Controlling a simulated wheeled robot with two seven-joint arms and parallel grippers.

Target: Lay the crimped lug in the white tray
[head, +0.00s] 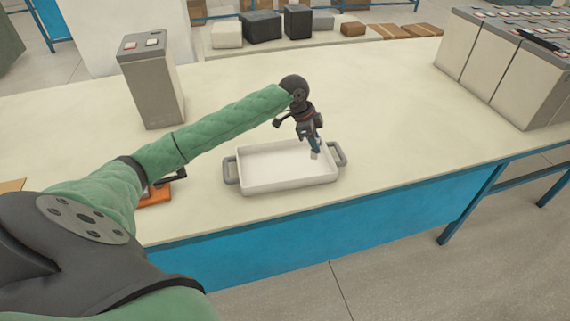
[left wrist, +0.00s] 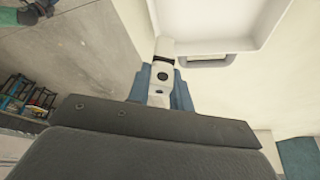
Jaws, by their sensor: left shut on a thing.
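The white tray (head: 270,186) with grey handles stands on the table near its front edge. Its corner and one handle also show in the left wrist view (left wrist: 222,44). My left gripper (head: 314,148) points down over the right part of the tray. Its blue fingers are shut on the lug (left wrist: 164,72), a pale metal piece with dark round holes. In the head view only a small pale tip of the lug (head: 315,155) shows below the fingers, near the tray's right end. I cannot tell whether it touches the tray. My right gripper is not in view.
A tall grey battery (head: 152,85) stands at the left back. A row of batteries (head: 490,70) stands at the right. An orange object with a dark handle (head: 157,195) lies left of the tray, partly behind my left arm. The table (head: 400,125) right of the tray is clear.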

